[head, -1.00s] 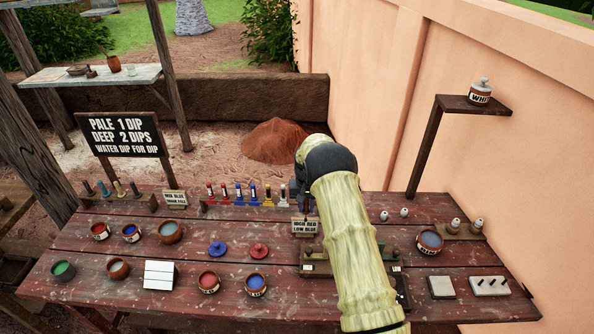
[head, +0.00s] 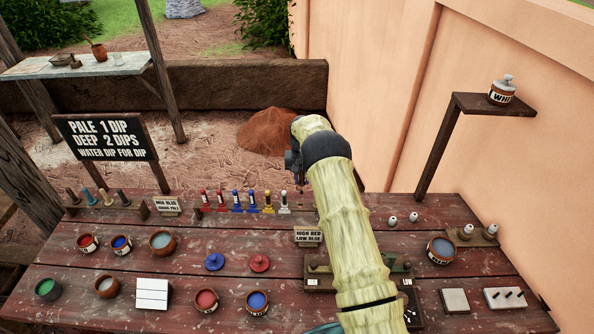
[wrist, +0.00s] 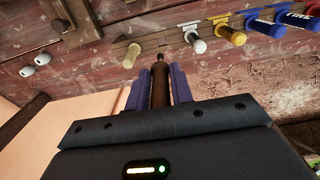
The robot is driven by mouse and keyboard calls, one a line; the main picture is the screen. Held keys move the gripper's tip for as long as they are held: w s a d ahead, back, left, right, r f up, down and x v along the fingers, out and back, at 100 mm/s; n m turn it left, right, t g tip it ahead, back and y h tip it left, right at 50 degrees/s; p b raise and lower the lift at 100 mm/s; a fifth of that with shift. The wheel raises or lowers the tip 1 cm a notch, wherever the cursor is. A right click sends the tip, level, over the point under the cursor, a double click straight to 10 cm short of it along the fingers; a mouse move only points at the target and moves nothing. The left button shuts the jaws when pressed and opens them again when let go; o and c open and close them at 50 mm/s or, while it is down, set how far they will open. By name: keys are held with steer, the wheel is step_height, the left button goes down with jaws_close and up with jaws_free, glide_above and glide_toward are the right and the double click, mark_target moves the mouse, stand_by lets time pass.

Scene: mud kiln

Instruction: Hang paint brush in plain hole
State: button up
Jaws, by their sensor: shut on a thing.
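My gripper (wrist: 160,88) shows in the wrist view, its two blue-purple fingers closed on a slim dark brown handle, the paint brush (wrist: 158,86). The handle's narrow end points away from the camera, toward the rack. The rack (wrist: 150,42) runs along the top of the wrist view. It bears a pale tan piece (wrist: 132,55), a white one (wrist: 195,40) and a yellow one (wrist: 232,35). The brush appears apart from it. In the head view the rack holds several coloured pieces (head: 237,201). I cannot make out the plain hole.
Paint pots (head: 206,301), lids (head: 259,263) and a white block (head: 153,294) stand on the red plank table (head: 190,280). Another handle rack (head: 105,204) is at left. A wall shelf (head: 470,103) rises at right.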

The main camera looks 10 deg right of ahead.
mark_target(301, 184)
steer(key=shift+w, duration=0.4)
steer(key=shift+s+a+r, duration=0.1)
steer(key=shift+s+a, duration=0.15)
steer(key=shift+s, duration=0.25)
steer(key=shift+s+a, duration=0.1)
steer(key=shift+w+f+b, duration=0.15)
steer(key=shift+f+b, duration=0.5)
steer(key=shift+f, duration=0.85)
steer(key=shift+w+f+b, duration=0.1)
steer(key=shift+f+b, duration=0.5)
steer(key=shift+f, duration=0.9)
steer(key=shift+s+b, duration=0.1)
steer(key=shift+b, duration=0.5)
steer(key=shift+f+b, duration=2.55)
steer(key=shift+f, duration=0.3)
steer(key=o, duration=1)
